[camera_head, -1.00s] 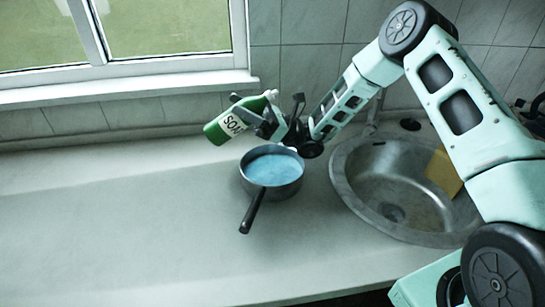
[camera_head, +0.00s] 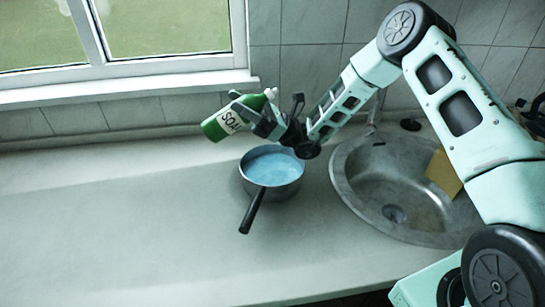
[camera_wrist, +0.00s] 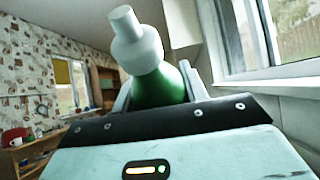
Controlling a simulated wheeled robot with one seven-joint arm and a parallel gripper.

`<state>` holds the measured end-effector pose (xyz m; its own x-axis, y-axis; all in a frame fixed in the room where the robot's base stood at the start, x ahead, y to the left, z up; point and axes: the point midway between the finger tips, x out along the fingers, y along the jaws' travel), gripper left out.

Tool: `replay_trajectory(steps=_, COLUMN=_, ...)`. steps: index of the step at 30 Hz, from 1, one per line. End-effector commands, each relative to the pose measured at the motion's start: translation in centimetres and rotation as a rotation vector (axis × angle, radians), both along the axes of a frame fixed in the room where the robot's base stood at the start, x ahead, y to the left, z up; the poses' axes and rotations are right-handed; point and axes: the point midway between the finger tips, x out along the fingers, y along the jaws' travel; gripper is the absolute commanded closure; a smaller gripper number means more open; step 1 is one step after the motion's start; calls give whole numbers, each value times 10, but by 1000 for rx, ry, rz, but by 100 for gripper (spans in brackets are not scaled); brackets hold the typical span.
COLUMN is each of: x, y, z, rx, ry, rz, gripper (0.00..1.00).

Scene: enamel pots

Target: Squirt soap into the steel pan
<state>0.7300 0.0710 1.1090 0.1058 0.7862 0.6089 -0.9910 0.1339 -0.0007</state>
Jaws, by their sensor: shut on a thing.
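The green soap bottle (camera_head: 221,125) with a white label is tilted in my gripper (camera_head: 262,114), its white cap end up to the right and its base down to the left. The bottle's white cap (camera_wrist: 137,42) and green shoulder also show in the wrist view between the fingers. My gripper is shut on the bottle and holds it above and behind the steel pan. The steel pan (camera_head: 246,183) stands on the counter with its black handle toward the front. Blue liquid (camera_head: 272,168) fills much of it. My gripper hides part of the bottle.
A round steel sink (camera_head: 345,190) lies to the right of the pan, with a yellow sponge (camera_head: 442,172) at its right side. A tap (camera_head: 375,118) stands behind the sink. The counter (camera_head: 110,220) left of the pan is clear. A window ledge (camera_head: 130,88) runs along the back.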

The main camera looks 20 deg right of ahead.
Motion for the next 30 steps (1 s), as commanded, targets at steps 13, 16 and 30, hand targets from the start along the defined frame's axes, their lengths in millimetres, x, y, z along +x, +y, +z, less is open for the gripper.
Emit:
replay_trajectory(steps=13, x=0, y=1, z=4, rx=24, ry=-5, rz=0, gripper=88)
replay_trajectory(steps=16, x=0, y=1, z=4, rx=29, ry=-5, rz=0, gripper=88)
replay_trajectory(steps=30, x=0, y=1, z=7, rx=51, ry=-8, rz=-1, gripper=88)
